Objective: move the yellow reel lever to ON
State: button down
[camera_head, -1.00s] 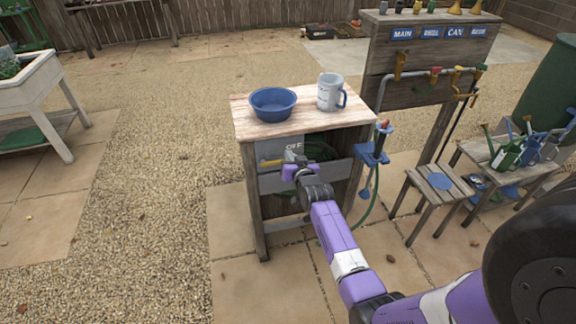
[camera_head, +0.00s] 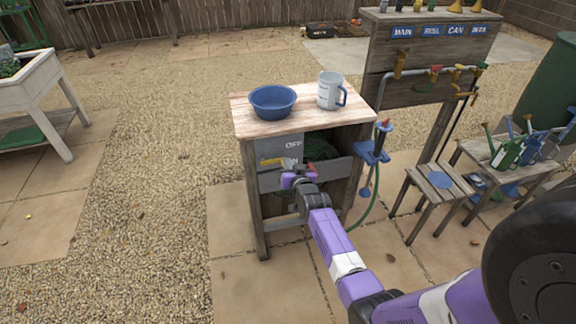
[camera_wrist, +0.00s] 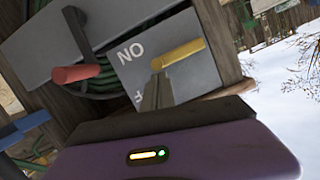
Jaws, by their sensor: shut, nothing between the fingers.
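The yellow lever (camera_head: 271,162) is on a grey panel (camera_head: 272,148) on the front of the wooden cabinet, with an OFF label near its upper right. In the wrist view the yellow lever (camera_wrist: 182,54) lies across the panel (camera_wrist: 190,80), with upside-down ON lettering beside it. A second marking is partly hidden behind my fingers. My gripper (camera_head: 297,172) is shut and empty in front of the panel, just below and right of the lever. In the wrist view the closed fingertips (camera_wrist: 156,80) are at the lever's left end; I cannot tell whether they touch.
A red handle (camera_wrist: 76,73) sticks out beside the panel, with green hose behind it. A blue bowl (camera_head: 272,101) and a mug (camera_head: 330,92) stand on the cabinet top. A blue holder (camera_head: 371,153) hangs at the cabinet's right. A stool (camera_head: 438,186) stands further right.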

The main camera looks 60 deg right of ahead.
notch_tip(320, 180, down, 6)
jog(key=m+t+b, duration=0.1)
jog(key=m+b, duration=0.2)
jog(key=b, duration=0.4)
jog(key=m+t+y+b, duration=0.1)
jog(key=m+b, duration=0.2)
jog(key=b, duration=0.5)
jog(key=shift+r, duration=0.2)
